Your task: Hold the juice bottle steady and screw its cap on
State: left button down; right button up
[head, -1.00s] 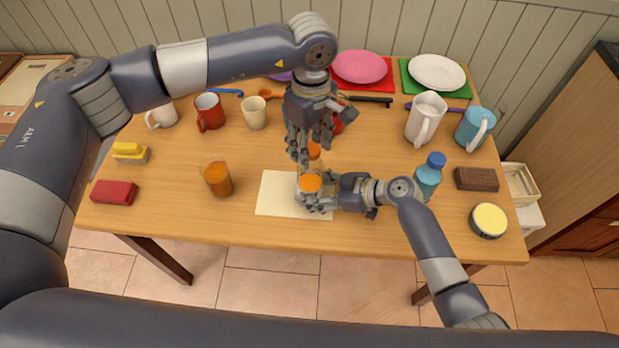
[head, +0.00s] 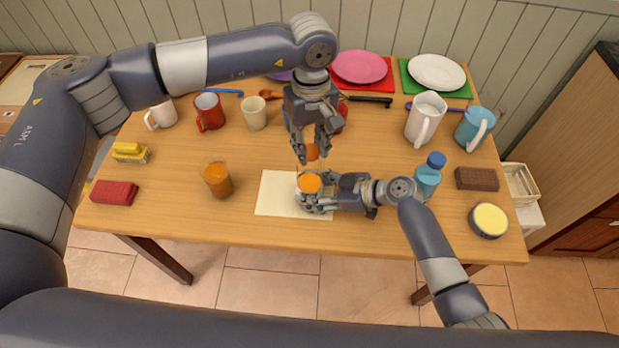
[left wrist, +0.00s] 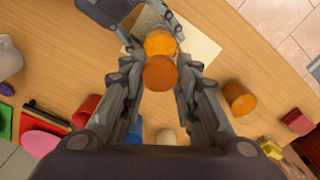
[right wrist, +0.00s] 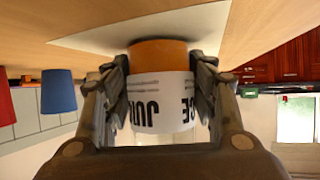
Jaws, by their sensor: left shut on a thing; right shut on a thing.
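The juice bottle (head: 310,184) has orange contents and a white label marked JUICE, which shows upside down in the right wrist view (right wrist: 160,98). It stands on or just over the pale mat (head: 275,195). My right gripper (head: 312,196) is shut around its sides. My left gripper (head: 312,148) points down from above, shut on the orange cap (head: 312,152). The cap also shows between the fingers in the left wrist view (left wrist: 160,73), partly overlapping the bottle (left wrist: 160,42). In the head view the cap appears apart from the bottle's body; the bottle's neck is not clear.
A glass of orange drink (head: 217,180) stands left of the mat. A blue-capped bottle (head: 427,180) stands close to my right arm. Mugs, including a red one (head: 208,112), and a white pitcher (head: 425,118) stand behind. The front table strip is mostly clear.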

pick_arm(q)
jog(key=m, duration=0.3)
jog(key=shift+a+m, duration=0.1)
jog(key=shift+m, duration=0.2)
jog(key=m, duration=0.3)
jog(key=shift+m, duration=0.4)
jog(key=m, duration=0.6)
jog(key=c, duration=1.3)
grip_release()
